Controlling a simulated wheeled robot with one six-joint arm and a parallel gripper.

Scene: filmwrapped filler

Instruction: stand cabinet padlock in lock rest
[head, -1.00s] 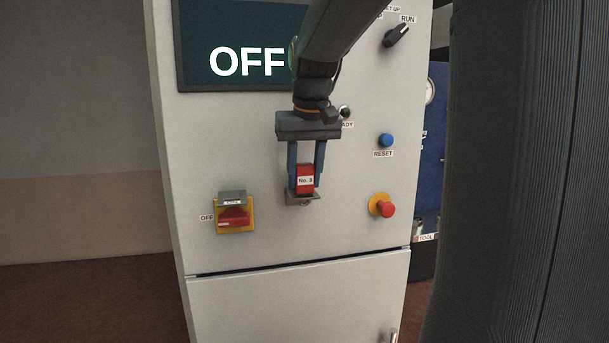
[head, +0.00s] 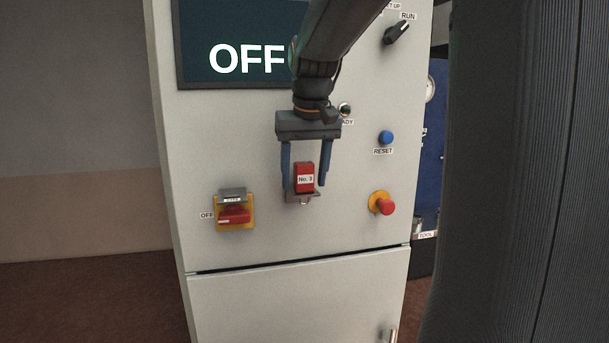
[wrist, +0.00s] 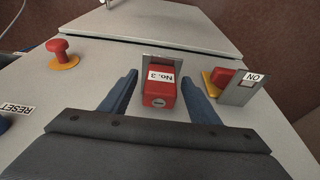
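The red cabinet padlock (head: 304,178), labelled "No. 3", sits upright in the small metal lock rest (head: 303,197) on the cabinet front. In the wrist view the padlock (wrist: 159,88) stands against the grey plate of the rest (wrist: 176,59). My gripper (head: 304,185) is open around the padlock, with a gap between each blue finger and its sides. The wrist view also shows both fingers (wrist: 160,98) apart from it. The padlock's lower end is partly hidden by the rest.
A red and yellow rotary switch (head: 235,214) at OFF, with a grey plate over it, is left of the rest. A red emergency button (head: 386,208) and a blue reset button (head: 386,137) are to the right. A screen (head: 235,50) reading OFF is above.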

